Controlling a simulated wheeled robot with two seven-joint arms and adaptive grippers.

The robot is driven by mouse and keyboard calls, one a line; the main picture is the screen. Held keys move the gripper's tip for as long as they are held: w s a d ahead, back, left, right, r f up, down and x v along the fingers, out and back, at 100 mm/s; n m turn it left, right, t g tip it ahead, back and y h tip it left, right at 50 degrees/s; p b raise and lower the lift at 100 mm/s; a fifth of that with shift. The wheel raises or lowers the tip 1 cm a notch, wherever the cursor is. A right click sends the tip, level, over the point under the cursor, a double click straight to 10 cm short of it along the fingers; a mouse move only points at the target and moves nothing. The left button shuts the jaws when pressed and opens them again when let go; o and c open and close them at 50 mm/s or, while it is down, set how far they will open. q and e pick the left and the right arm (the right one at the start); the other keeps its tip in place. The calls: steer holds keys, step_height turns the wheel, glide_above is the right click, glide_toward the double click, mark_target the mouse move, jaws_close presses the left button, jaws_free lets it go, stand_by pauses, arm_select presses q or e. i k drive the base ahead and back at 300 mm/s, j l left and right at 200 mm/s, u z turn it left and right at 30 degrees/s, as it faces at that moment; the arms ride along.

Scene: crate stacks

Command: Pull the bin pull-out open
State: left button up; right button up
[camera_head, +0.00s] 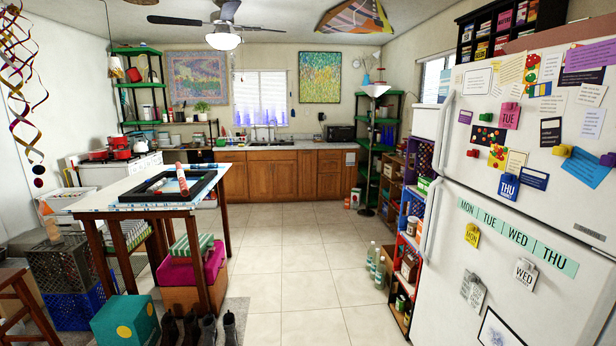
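Wooden base cabinets (272,179) run along the far wall under the counter, below the window. Their fronts look closed. A narrower wooden front (329,181) is toward the right of the run. I cannot tell which front, if any, is the bin pull-out; handles are too small to make out. Neither of my grippers is in view.
Clear tiled floor (297,254) leads to the cabinets. A high table (135,184) with boxes and shoes under it stands left. A white fridge (510,200) and a low shelf (408,247) stand right. Bottles (380,272) stand on the floor near the shelf.

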mark_target(307, 159)
steer(key=i+z, duration=0.1)
steer(key=i, duration=5.3)
